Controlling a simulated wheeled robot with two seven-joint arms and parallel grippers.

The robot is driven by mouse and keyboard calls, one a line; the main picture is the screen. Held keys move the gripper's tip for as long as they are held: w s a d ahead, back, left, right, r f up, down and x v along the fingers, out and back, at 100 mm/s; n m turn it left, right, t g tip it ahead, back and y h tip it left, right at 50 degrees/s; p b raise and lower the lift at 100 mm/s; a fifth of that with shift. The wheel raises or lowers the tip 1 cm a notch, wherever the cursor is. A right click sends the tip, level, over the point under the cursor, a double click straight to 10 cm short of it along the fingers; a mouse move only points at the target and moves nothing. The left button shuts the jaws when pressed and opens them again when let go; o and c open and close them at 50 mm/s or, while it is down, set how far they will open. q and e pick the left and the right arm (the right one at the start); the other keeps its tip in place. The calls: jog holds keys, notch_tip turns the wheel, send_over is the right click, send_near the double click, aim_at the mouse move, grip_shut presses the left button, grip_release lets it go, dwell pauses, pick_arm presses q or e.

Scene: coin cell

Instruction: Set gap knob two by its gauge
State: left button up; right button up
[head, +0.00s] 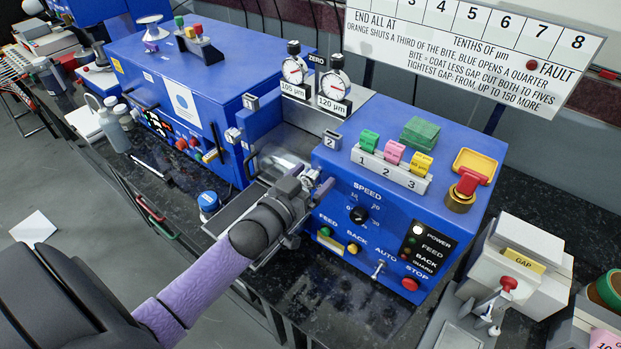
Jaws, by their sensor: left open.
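Two dial gauges stand on the blue machine. The left gauge (294,70) has a plate reading 105 µm, and the right gauge (334,85) has a plate reading 120 µm. Their needle positions are too small to read surely. A plate marked 2 (332,139) sits on the near block, and a plate marked 1 (250,102) on the far block. A pale knob (233,135) shows below plate 1. Knob two is not clearly seen; my left gripper covers the area below plate 2. My left gripper (318,184) is open beside the block's left face. My right gripper is out of view.
The control panel has a speed dial (358,215), an auto switch (378,270) and a red stop button (410,284). Colored blocks (393,152) stand in a numbered rack on top. A sign (480,45) stands behind. A blue-lidded jar (208,201) stands left of my arm.

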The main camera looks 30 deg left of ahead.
pick_arm(q)
grip_shut()
dwell(0.4)
jog(key=shift+r+m+p, duration=0.1)
jog(key=shift+m+p, duration=0.35)
jog(key=shift+m, duration=0.65)
jog(key=shift+m+p, duration=0.35)
jog(key=shift+m, duration=1.35)
grip_release()
jog(key=shift+s, duration=0.1)
